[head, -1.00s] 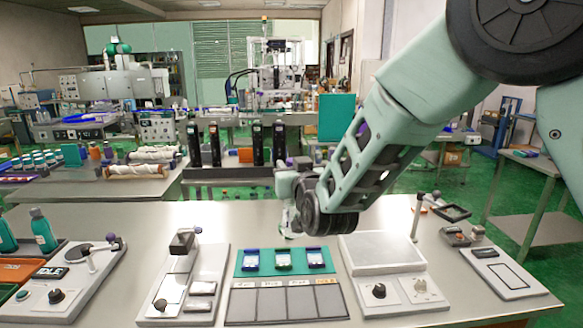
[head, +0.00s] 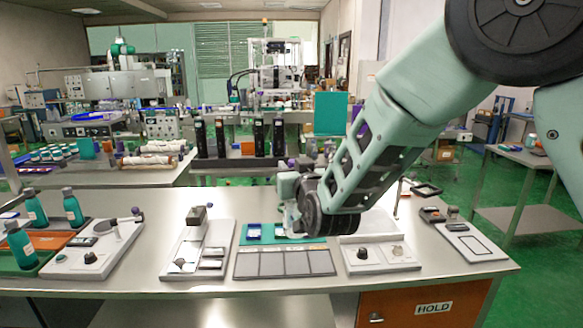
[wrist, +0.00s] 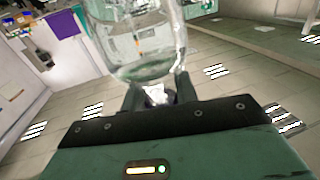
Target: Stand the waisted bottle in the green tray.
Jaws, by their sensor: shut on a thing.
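In the wrist view my gripper (wrist: 156,97) is shut on a clear, see-through bottle (wrist: 150,45), which I take to be the waisted bottle. Its upper part is cut off by the picture's top edge. In the head view my gripper (head: 290,215) is at the middle, in front of the card panel; its fingers and the bottle cannot be made out clearly there. At the far left of the bench, a small green tray (head: 30,270) shows only partly, and a teal bottle (head: 20,246) stands at it.
Two more teal bottles (head: 72,208) stand behind an orange tray (head: 52,241). Grey fixtures, one with a lever (head: 95,245), line the bench (head: 130,278). A panel of grey squares (head: 285,263) lies in front of my gripper. An orange drawer marked HOLD is below.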

